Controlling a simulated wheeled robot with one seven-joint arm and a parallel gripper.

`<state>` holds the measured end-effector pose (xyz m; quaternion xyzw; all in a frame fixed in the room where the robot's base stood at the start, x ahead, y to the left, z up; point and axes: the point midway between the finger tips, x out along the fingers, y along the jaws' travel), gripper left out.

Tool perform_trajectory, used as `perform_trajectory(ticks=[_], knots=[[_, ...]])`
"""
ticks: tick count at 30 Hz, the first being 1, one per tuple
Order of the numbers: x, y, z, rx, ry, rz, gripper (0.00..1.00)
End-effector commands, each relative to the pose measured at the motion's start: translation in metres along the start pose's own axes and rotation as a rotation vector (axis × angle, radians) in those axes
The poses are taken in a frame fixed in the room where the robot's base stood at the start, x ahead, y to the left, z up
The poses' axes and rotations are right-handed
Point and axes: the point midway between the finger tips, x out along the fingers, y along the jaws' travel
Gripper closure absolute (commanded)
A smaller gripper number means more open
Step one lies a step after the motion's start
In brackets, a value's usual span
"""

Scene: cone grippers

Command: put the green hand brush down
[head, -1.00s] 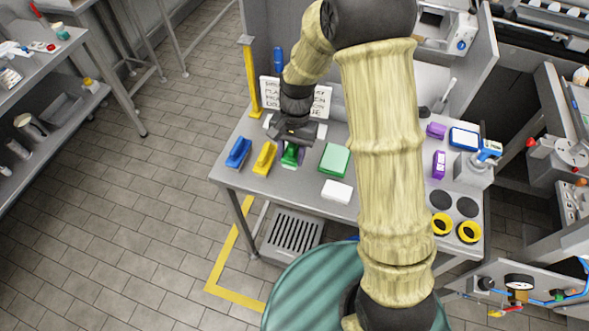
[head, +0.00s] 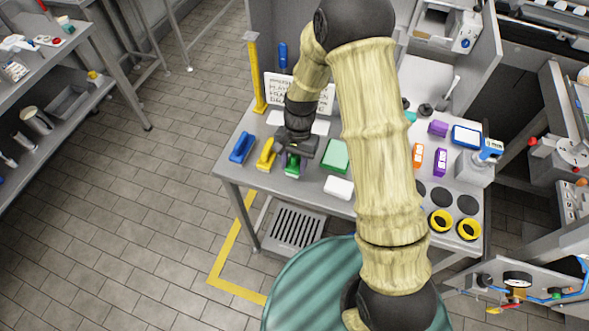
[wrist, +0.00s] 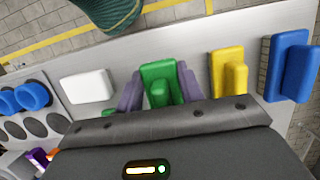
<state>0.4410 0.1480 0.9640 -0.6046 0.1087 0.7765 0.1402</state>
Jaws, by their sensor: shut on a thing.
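The green hand brush (head: 291,166) is between the fingers of my gripper (head: 293,157), over the front left part of the grey table. In the wrist view the green brush (wrist: 160,80) has a purple finger close on each side, and my gripper (wrist: 159,92) is shut on it. The brush lies roughly in line with the yellow brush (head: 266,154) and the blue brush (head: 241,148) to its left. I cannot tell whether its underside touches the table. My gripper hides its rear part in the head view.
A yellow post (head: 255,78) and a lettered sign (head: 283,91) stand behind. The table's front edge is close to the brushes. My arm hides the table's middle.

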Motion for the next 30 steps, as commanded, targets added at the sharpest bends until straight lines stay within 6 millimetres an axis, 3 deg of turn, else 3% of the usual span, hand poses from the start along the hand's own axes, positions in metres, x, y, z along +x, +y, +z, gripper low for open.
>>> perform_trajectory(ticks=[9, 20, 21, 24, 30], knots=[[0.035, 0.001, -0.009, 0.003, -0.003, 0.001, 0.99], [0.039, 0.001, -0.010, 0.001, -0.001, 0.000, 0.99], [0.040, 0.001, -0.010, 0.001, -0.001, 0.000, 0.61], [0.039, 0.001, -0.010, 0.001, -0.001, 0.000, 0.41], [0.039, 0.001, -0.010, 0.001, -0.001, 0.000, 0.41]])
